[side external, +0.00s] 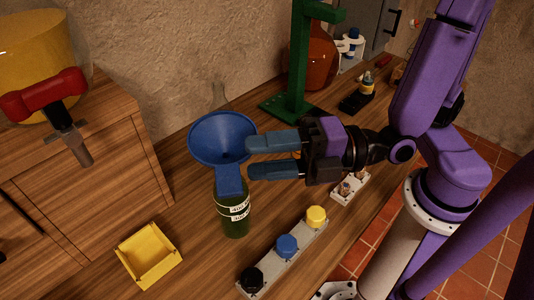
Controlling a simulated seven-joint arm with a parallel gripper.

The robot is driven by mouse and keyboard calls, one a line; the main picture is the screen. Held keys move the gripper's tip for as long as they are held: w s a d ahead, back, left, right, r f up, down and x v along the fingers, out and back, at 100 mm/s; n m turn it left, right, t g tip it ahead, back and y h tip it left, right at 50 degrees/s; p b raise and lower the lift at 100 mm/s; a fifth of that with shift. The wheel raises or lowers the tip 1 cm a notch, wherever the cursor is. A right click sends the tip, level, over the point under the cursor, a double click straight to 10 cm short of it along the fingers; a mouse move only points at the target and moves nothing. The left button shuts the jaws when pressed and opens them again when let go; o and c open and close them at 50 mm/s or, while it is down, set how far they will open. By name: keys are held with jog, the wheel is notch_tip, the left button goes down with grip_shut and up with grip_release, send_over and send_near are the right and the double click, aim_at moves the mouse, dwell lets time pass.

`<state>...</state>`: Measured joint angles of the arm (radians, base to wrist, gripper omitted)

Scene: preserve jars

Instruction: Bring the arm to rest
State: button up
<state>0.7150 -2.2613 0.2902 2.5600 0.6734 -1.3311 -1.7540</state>
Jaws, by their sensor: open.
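My gripper (250,157) has dark fingers with blue-grey tips, pointing left and spread apart, with nothing seen between them. It is beside the blue funnel (222,139), on its right; whether the fingertips touch the funnel cannot be told from this view. The funnel stands upright with its stem at the mouth of a dark green bottle (236,214) with white labels. My purple arm comes in from the right.
A yellow tray (149,255) is at the front left. A grey strip with black, blue and yellow knobs (286,246) lies at the front edge. A green stand (299,60), an orange-brown jar (322,58) and a small dropper bottle (366,84) are behind. A red-handled tap (42,95) juts out left.

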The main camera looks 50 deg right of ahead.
jog(key=shift+s+a+f+m+g, duration=0.15)
jog(key=shift+s+a+m+g, duration=0.25)
jog(key=shift+g, duration=0.4)
jog(key=s+d+f+m+g+h, duration=0.2)
jog(key=d+m+g+h, duration=0.1)
jog(key=d, duration=0.4)
jog(key=s+d+f+m+g+h, duration=0.2)
jog(key=d+m+g+h, duration=0.1)
jog(key=d+m+h, duration=0.3)
jog(key=s+d+f+m+g+h, duration=0.1)
jog(key=d+f+m+g+h, duration=0.1)
jog(key=d+m, duration=0.4)
jog(key=d+g+h, duration=0.1)
jog(key=d+h, duration=0.1)
jog(key=d, duration=0.2)
jog(key=shift+s+d+f, duration=0.15)
jog(key=shift+s+f, duration=0.1)
jog(key=shift+s, duration=0.15)
